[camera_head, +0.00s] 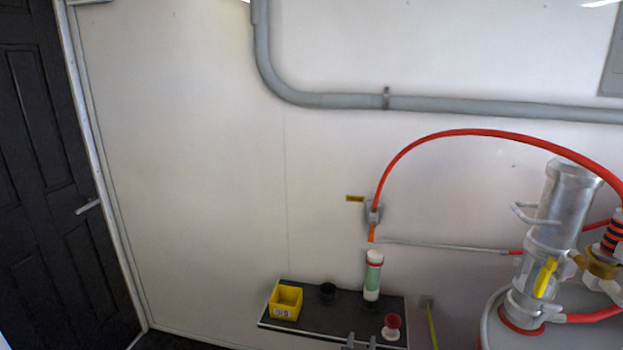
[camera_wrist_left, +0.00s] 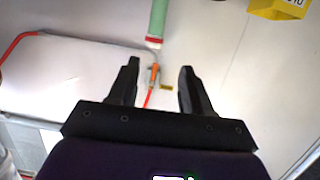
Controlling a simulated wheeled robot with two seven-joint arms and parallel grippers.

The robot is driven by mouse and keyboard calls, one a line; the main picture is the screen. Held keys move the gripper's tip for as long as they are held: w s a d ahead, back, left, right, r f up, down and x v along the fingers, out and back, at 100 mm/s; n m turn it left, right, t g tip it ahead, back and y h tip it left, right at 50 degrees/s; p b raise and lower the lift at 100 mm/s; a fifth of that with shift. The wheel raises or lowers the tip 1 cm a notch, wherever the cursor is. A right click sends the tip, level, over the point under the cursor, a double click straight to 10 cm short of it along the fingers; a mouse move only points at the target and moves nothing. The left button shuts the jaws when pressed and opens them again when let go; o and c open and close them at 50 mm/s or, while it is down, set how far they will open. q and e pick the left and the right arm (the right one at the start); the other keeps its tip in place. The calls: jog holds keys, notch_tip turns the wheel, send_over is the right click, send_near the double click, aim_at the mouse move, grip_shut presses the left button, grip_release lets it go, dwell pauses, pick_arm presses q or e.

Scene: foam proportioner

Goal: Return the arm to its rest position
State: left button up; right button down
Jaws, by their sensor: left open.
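The rest of the left arm is hidden below the head view. My right gripper is in neither view.
A red hose (camera_head: 470,132) arches to a metal cylinder (camera_head: 565,205) at right. The wall left of the shelf is clear.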

pick_arm(q)
jog(key=s+a+f+n+g+p, duration=0.25)
jog(key=s+a+f+g, duration=0.55)
jog(key=s+a+f, duration=0.75)
jog(key=s+a+f+n+g, duration=0.1)
jog(key=s+a+g, duration=0.1)
jog(key=s, duration=0.4)
jog(key=s+a+f+n+g, duration=0.1)
jog(key=s+a+f+g, duration=0.1)
jog(key=s, duration=0.5)
jog(key=s+a+f+n+g, duration=0.1)
jog(key=s+a+g, duration=0.1)
jog(key=s, duration=0.4)
jog(key=shift+s+a+f+p, duration=0.2)
jog(key=shift+a+f+p, duration=0.15)
jog(key=shift+a, duration=0.5)
jog(key=shift+c, duration=0.6)
jog(key=shift+w+d, duration=0.1)
jog(key=shift+d, duration=0.05)
